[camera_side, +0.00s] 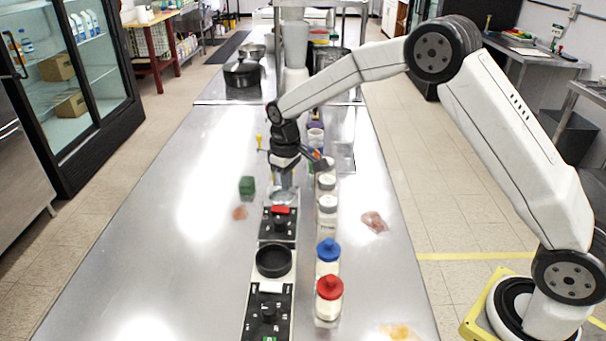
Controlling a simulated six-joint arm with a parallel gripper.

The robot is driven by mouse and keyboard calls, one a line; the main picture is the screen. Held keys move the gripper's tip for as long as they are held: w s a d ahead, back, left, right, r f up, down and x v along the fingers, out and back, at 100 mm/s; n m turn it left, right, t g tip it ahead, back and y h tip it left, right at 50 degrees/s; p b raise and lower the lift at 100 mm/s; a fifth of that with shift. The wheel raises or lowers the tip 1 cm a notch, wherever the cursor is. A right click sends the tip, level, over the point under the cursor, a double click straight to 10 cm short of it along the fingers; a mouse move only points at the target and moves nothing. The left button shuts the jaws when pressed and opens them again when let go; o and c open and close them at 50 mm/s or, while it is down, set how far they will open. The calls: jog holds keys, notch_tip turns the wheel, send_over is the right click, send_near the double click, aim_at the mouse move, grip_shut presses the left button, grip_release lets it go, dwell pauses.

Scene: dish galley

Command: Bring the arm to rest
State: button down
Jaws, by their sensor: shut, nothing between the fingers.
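My arm reaches in from the right of the side view, and its wrist points down over the long steel table (160,250). My gripper (284,184) is shut and empty. It is above the middle of the table, near the far end of a black appliance with a red part (280,210). The fingertips are small in the picture, and I cannot tell how far they are above the appliance.
A row of jars, with a blue-lidded jar (328,255) and a red-lidded jar (329,297), stands just right of my gripper. A green block (247,186) lies to the left. Dark pots (243,75) stand at the back. The table's left side is mostly clear.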

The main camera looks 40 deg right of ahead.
aim_at(324, 200)
jog(key=shift+r, duration=0.35)
jog(key=shift+s, duration=0.1)
jog(key=shift+m+t, duration=0.7)
jog(key=shift+m, duration=0.1)
jog(key=s, duration=0.3)
jog(key=s+d+r, duration=0.1)
jog(key=s, duration=0.3)
jog(key=s+d+r, duration=0.1)
jog(key=s, duration=0.2)
jog(key=shift+s, duration=0.25)
jog(key=s+d+f+m+t, duration=0.1)
jog(key=s, duration=1.3)
jog(key=shift+s, duration=0.2)
